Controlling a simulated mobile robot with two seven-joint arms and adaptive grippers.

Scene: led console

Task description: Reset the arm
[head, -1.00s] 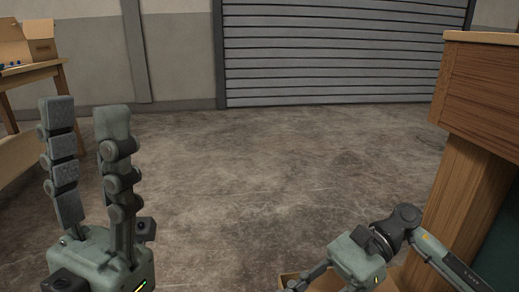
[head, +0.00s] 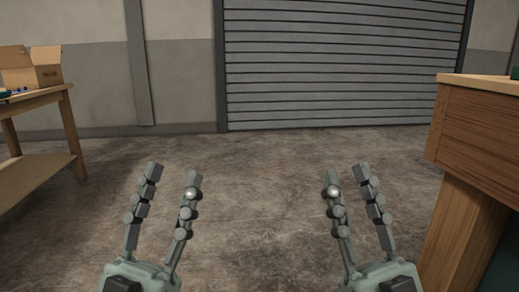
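My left gripper (head: 174,172) is in the lower left of the head view. Its two fingers point up and stand apart, with nothing between them. My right gripper (head: 347,178) is in the lower right, at about the same height. Its fingers also point up, stand apart and hold nothing. Both grippers are over the bare floor, side by side with a wide gap between them. The arms behind the grippers are out of view.
A wooden table (head: 68,120) with an open cardboard box (head: 34,68) stands at the left. A wooden console or bench (head: 478,130) stands close at the right. A grey roller shutter (head: 340,65) is at the back. The concrete floor (head: 265,200) between is clear.

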